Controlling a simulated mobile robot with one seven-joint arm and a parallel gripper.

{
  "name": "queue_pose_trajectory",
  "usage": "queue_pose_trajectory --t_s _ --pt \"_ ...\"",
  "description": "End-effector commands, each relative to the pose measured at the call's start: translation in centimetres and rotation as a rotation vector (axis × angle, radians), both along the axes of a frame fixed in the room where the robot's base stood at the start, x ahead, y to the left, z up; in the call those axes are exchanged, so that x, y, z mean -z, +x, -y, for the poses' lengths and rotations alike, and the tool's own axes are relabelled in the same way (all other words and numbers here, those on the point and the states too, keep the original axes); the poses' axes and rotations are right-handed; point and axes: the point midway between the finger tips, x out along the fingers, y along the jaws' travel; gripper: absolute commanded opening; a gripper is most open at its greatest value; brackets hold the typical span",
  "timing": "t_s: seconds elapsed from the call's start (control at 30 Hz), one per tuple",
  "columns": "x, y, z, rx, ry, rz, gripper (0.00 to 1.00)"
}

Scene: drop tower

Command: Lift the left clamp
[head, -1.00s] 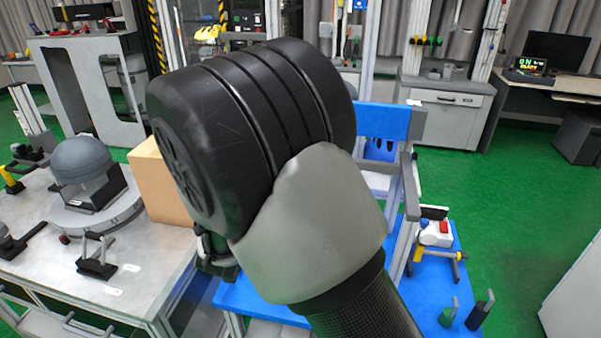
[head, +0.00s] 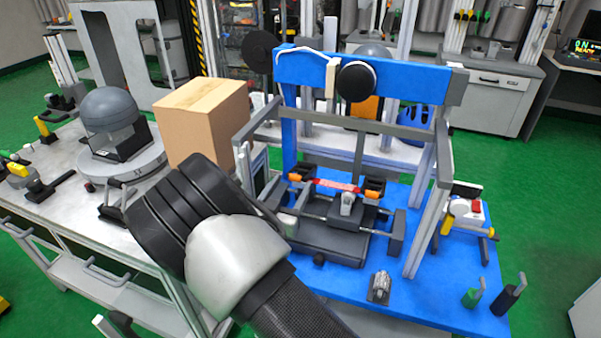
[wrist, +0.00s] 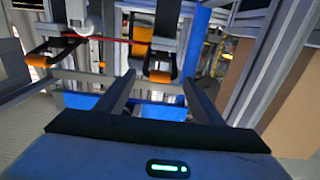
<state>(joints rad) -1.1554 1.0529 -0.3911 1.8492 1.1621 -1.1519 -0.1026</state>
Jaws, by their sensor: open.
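The left clamp (head: 303,171), black with an orange tip, sits on the dark fixture at the left end of a red strip (head: 338,186). A similar right clamp (head: 375,184) is at the other end. The wrist view appears turned around, with the cardboard box on its right, so the left clamp (wrist: 160,75) seems to be the orange-ended one at centre. The other clamp (wrist: 22,68) is at far left there. My gripper (wrist: 158,80) is open and empty, its fingers apart with the orange end showing between and beyond the tips. Contact cannot be told. My arm hides the gripper in the head view.
The fixture stands on a blue table (head: 440,290) under a blue and grey frame (head: 300,65). A cardboard box (head: 195,125) stands left of it. Grey posts (head: 428,220) flank the frame. A small metal part (head: 379,288) lies in front on the table.

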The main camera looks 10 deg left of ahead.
Motion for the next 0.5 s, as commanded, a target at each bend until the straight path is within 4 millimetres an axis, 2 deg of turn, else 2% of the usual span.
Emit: queue_pose_trajectory --t_s 0.03,0.2,0.4,0.5 --pt "0.1 1.2 0.3 0.003 0.001 0.002 0.61" --pt "0.1 4.5 0.7 0.002 0.002 0.002 0.61" --pt "0.1 7.0 1.0 0.0 0.0 0.0 0.61" --pt "0.1 7.6 1.1 0.0 -0.001 0.0 0.61"
